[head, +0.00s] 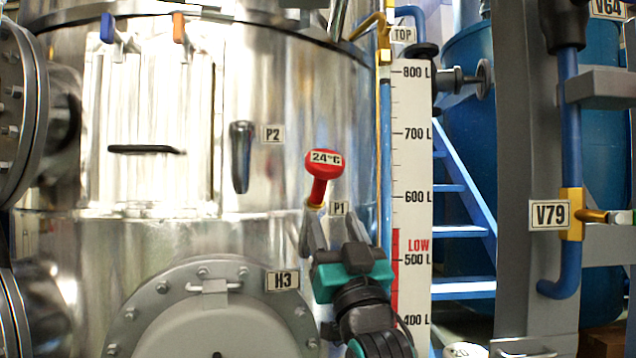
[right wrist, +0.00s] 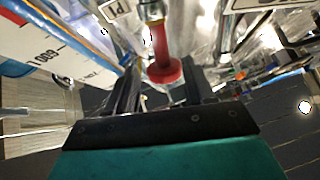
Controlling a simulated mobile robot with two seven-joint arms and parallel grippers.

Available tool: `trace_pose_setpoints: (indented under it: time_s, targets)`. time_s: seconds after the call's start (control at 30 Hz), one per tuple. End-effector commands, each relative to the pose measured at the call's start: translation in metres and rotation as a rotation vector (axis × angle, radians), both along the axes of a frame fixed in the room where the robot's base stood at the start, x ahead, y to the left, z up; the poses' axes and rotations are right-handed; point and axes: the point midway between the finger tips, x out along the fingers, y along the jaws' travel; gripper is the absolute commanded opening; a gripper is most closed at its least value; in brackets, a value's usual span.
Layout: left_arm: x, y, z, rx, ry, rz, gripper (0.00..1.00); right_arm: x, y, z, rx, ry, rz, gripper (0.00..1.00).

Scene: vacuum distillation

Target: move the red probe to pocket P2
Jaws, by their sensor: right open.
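The red probe (head: 320,182) has a round head reading 24°C. It stands tilted in a brass-coloured collar beside the P1 label (head: 339,208) on the steel vessel. Pocket P2 (head: 241,157) is a dark slanted tube to the upper left, beside its P2 label (head: 272,134), with no probe in it. My right gripper (head: 314,222) is open just below the probe in the head view. In the right wrist view the probe's red head and stem (right wrist: 163,66) show between or just beyond the open fingers (right wrist: 160,88). Contact cannot be told. My left gripper is out of view.
The level gauge (head: 411,180) with its blue pipe stands close to the right of my right gripper. The H3 manhole cover (head: 210,325) bulges at the lower left. A dark handle (head: 145,149) sits left of P2. The vessel wall between P1 and P2 is clear.

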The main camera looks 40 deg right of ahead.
Motion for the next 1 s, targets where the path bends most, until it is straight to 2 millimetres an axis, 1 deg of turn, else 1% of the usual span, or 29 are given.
trace_pose_setpoints:
  time_s: [0.03,0.1,0.37,0.43,0.63,1.0]
  targets:
    - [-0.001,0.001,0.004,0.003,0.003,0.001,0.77,0.005,-0.002,0.008,0.0,-0.001,0.0,0.53]
    - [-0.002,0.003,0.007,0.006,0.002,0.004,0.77,0.012,-0.006,0.016,-0.001,-0.002,0.001,0.53]
    - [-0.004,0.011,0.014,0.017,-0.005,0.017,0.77,0.039,-0.018,0.039,-0.001,-0.001,0.001,0.53]
    - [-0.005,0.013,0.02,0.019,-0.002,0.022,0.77,0.045,-0.021,0.046,-0.001,0.0,0.001,0.53]
    - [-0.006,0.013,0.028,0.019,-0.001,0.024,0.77,0.055,-0.026,0.053,0.0,0.001,0.001,0.53]
    - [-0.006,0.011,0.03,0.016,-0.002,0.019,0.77,0.058,-0.027,0.053,-0.001,0.0,0.001,0.53]
